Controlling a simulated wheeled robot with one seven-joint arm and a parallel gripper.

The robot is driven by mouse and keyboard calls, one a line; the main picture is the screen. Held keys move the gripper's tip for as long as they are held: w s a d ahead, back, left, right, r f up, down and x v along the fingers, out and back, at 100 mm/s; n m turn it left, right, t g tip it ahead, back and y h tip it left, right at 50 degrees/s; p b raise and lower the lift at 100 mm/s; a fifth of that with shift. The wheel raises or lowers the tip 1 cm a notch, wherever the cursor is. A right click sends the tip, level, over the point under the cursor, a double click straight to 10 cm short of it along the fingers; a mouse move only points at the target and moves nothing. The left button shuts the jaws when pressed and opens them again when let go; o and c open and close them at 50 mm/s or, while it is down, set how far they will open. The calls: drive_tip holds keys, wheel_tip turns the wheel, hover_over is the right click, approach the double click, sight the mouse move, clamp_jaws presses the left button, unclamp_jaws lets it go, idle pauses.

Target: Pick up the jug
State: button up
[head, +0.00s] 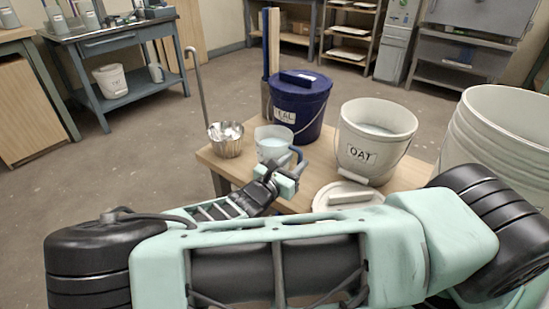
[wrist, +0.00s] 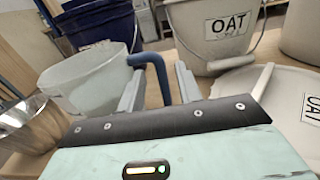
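The jug (head: 272,146) is a pale translucent vessel with a blue handle. It stands upright on the wooden table (head: 408,178), between a metal ladle cup and the blue bucket. In the wrist view the jug (wrist: 88,80) is at the left, its blue handle (wrist: 157,72) reaching right and bending down. My gripper (head: 292,172) is at the handle side of the jug. In the wrist view the gripper's fingers (wrist: 158,84) stand apart, one on each side of the handle, with gaps visible. The handle's lower end is hidden behind the gripper body.
A blue TEAL bucket (head: 298,108) stands behind the jug. A white OAT bucket (head: 375,138) stands to the right, with a pale lid (head: 347,196) in front. The ladle (head: 225,147) stands close on the jug's left. A large pale bucket (head: 500,140) is at far right.

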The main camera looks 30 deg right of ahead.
sight(299, 159)
drive_tip(key=x, duration=0.3)
drive_tip(key=shift+d+f+b, duration=0.1)
drive_tip(key=shift+d+b, duration=0.15)
drive_tip(key=shift+b, duration=0.15)
clamp_jaws()
idle(1.1)
